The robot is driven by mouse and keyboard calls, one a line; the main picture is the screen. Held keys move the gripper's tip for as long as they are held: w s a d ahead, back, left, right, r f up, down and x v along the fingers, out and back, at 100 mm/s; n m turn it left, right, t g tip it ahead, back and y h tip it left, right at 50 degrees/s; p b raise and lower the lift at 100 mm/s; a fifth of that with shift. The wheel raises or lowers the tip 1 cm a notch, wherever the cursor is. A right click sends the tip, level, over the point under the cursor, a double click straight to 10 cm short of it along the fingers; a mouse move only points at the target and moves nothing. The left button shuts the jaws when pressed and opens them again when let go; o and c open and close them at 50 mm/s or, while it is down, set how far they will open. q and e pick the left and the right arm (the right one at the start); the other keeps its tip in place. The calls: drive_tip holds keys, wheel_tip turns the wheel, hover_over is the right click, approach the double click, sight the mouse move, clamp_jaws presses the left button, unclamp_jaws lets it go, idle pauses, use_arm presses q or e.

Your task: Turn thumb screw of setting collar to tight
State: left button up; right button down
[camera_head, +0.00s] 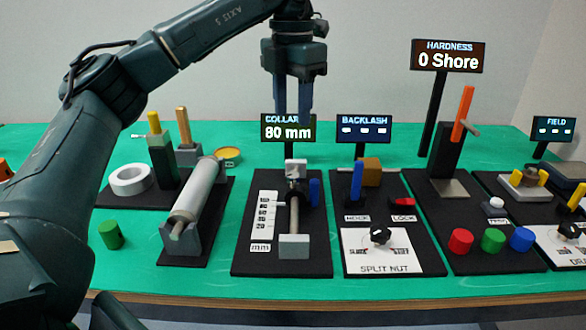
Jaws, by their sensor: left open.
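The setting collar station is a black board (262,266) with a shaft (293,213) lying along it between two grey blocks. The far block (296,166) and the near block (294,246) both show. A dark collar (294,186) seems to sit near the shaft's far end. A blue upright piece (314,191) stands just right of it; I cannot tell if it is the thumb screw. The collar display (288,128) reads 80 mm. My left gripper (292,116) points down, open and empty, above the far end of this station and in front of part of the display. My right gripper is out of view.
A white mm scale (263,219) lies left of the shaft. A grey roller (196,195) stands further left, with a green cylinder (111,234) beside it. The split nut board (405,268) with a blue lever (357,182) is close on the right. My left arm covers the left side.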

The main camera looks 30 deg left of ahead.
sight(293, 174)
use_arm(q)
wheel_tip(293, 174, down, 11)
drive_tip(key=b, duration=0.3)
drive_tip(key=shift+d+f, duration=0.1)
drive_tip(key=shift+f, duration=0.6)
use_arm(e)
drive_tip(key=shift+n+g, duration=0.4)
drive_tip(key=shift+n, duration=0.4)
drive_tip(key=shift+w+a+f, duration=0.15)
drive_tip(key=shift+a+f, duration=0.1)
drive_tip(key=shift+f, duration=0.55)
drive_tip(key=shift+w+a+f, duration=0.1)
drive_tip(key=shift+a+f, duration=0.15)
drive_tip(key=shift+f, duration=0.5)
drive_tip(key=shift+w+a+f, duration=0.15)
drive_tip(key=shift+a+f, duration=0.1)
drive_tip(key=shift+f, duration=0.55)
use_arm(q)
drive_tip(key=shift+c, duration=0.3)
drive_tip(key=c, duration=0.9)
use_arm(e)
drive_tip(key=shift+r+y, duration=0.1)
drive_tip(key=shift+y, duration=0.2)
